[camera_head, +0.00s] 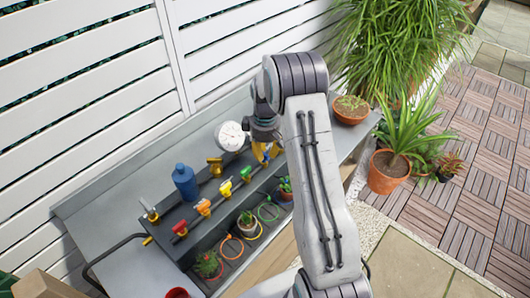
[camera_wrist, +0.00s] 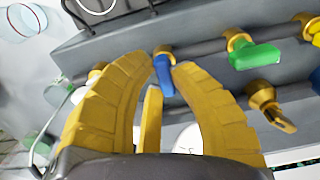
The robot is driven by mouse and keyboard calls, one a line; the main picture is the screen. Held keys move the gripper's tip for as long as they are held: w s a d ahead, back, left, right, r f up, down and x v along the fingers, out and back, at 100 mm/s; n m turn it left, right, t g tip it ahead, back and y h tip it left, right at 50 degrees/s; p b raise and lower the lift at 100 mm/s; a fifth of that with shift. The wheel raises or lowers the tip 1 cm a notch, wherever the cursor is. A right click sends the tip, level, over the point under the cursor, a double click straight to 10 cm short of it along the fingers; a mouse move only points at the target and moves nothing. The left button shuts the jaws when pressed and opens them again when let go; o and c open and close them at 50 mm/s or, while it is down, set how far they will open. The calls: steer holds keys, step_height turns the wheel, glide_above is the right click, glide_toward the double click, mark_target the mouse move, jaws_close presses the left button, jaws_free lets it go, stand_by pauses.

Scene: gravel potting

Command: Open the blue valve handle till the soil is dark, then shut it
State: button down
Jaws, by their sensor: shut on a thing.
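The blue valve handle (camera_wrist: 165,84) sits below a brass valve body on a dark pipe in the wrist view. My gripper (camera_wrist: 163,75) has its yellow ribbed fingers on both sides of the handle, shut on it. In the head view my gripper (camera_head: 266,152) is at the right end of the valve row, and my arm and fingers hide the blue handle there. A small potted plant (camera_head: 286,185) stands below near my arm. The soil is too small and too covered to tell its shade.
A green handle (camera_head: 246,174), a yellow handle (camera_head: 225,188) and other coloured handles line the pipe to the left. A blue bottle (camera_head: 185,182) and a round white gauge (camera_head: 230,136) stand behind. Potted cacti (camera_head: 208,264) and coloured rings lie in front. A terracotta bowl (camera_head: 350,109) stands right.

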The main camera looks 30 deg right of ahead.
stand_by(0.4)
steer(key=m+b, duration=0.2)
steer(key=m, duration=0.1)
steer(key=shift+f, duration=0.15)
steer(key=m+b, duration=0.1)
steer(key=m, duration=0.2)
steer(key=m+b, duration=0.1)
steer(key=m, duration=0.1)
steer(key=shift+s+m+b, duration=0.2)
steer(key=shift+m+b, duration=0.1)
steer(key=shift+m, duration=0.1)
steer(key=m+b, duration=0.1)
steer(key=m, duration=0.3)
steer(key=shift+s+a, duration=0.1)
steer(key=shift+m+b, duration=0.5)
steer(key=shift+m, duration=2)
steer(key=c, duration=1.1)
jaws_free()
steer(key=shift+r, duration=0.2)
